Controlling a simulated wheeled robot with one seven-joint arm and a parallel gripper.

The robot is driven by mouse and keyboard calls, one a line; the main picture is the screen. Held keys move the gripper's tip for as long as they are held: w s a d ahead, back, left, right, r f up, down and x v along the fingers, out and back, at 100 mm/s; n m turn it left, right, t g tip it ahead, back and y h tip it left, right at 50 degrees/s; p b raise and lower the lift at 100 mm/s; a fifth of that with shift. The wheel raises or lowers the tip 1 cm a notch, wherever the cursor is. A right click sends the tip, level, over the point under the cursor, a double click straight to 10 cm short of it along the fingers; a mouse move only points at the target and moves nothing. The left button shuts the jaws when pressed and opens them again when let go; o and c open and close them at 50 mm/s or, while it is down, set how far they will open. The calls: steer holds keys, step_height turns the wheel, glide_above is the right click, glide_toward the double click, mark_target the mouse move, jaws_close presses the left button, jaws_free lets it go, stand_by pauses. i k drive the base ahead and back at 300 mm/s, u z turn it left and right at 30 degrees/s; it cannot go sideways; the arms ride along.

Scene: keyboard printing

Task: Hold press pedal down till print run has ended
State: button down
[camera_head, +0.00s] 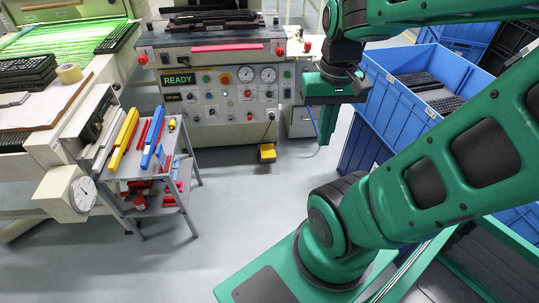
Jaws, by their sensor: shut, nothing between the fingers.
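The yellow pedal (267,152) sits on the floor at the front of the printing machine (225,118), with a cable running up to the machine. The machine's display (179,79) reads READY in green letters. My gripper (325,140) points down to the right of the pedal, in front of the machine's right side. Its green fingers are shut and empty. In the picture they are apart from the pedal; how high they are above the floor is hard to tell. No contact with the pedal shows.
A grey cart (150,165) with yellow, blue and red tools stands left of the pedal. Blue crates (385,105) holding keyboards are stacked on the right. A workbench with a round dial (84,193) is at the far left. The floor (245,190) before the pedal is clear.

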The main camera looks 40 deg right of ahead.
mark_target(267, 150)
steer(key=z, duration=0.5)
steer(key=i, duration=1.5)
